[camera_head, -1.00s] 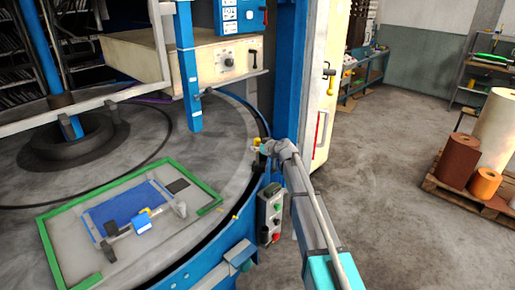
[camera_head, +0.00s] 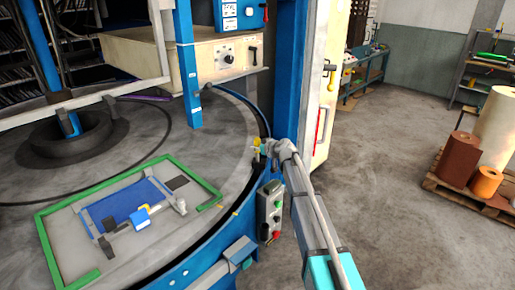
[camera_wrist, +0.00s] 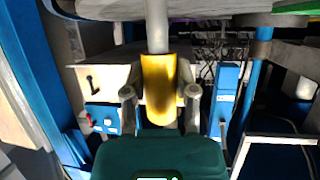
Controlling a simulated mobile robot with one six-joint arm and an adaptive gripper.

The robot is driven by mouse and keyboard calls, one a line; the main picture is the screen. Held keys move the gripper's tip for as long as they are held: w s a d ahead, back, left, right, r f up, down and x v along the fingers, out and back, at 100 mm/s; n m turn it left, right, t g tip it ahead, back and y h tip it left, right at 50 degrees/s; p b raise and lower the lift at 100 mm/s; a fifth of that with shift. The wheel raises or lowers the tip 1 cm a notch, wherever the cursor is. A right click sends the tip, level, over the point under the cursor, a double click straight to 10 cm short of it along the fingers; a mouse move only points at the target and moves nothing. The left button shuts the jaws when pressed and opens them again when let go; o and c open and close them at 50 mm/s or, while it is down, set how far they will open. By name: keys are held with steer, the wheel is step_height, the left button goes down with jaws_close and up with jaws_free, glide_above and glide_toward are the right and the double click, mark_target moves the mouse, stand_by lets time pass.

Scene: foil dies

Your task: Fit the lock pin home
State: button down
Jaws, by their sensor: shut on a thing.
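The lock pin (camera_wrist: 160,88) has a yellow knob and a pale grey shaft. In the wrist view it stands between the two grey fingers of my gripper (camera_wrist: 160,98), which is shut on the knob. The shaft runs to the top edge of the picture, past a pale rounded part there. Its tip is hidden, so I cannot tell whether it is in a hole. In the head view my gripper (camera_head: 262,147) is small, at the right rim of the large grey turntable (camera_head: 215,140), with a bit of yellow showing beside it.
A green-edged frame (camera_head: 108,181) with a blue plate and clamp lies on the turntable. A control box (camera_head: 270,210) hangs below my gripper. A blue column (camera_head: 290,75) and cream cabinet stand behind. Open floor (camera_head: 390,190) lies to the right, before a loaded pallet.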

steer(key=shift+f+b, duration=1.45)
steer(key=shift+f, duration=0.05)
steer(key=shift+c, duration=1.5)
jaws_free()
steer(key=shift+r, duration=0.2)
step_height(320, 180, up, 12)
steer(key=p, duration=1.2)
steer(key=shift+r+p, duration=0.15)
steer(key=shift+p, duration=0.2)
steer(key=s+d+f+m+g+h, duration=0.2)
steer(key=s+d, duration=0.6)
steer(key=s, duration=0.6)
steer(key=s+d+f+m+g+h, duration=0.3)
steer(key=s+d, duration=0.6)
steer(key=s, duration=0.5)
steer(key=s+d+f+m+g+h, duration=0.3)
steer(key=s+d, duration=0.6)
steer(key=s, duration=0.4)
step_height(320, 180, down, 4)
steer(key=shift+s+d+r+g+h, duration=0.2)
steer(key=shift+s+g+h, duration=0.3)
steer(key=shift+g, duration=0.6)
steer(key=shift+w, duration=0.15)
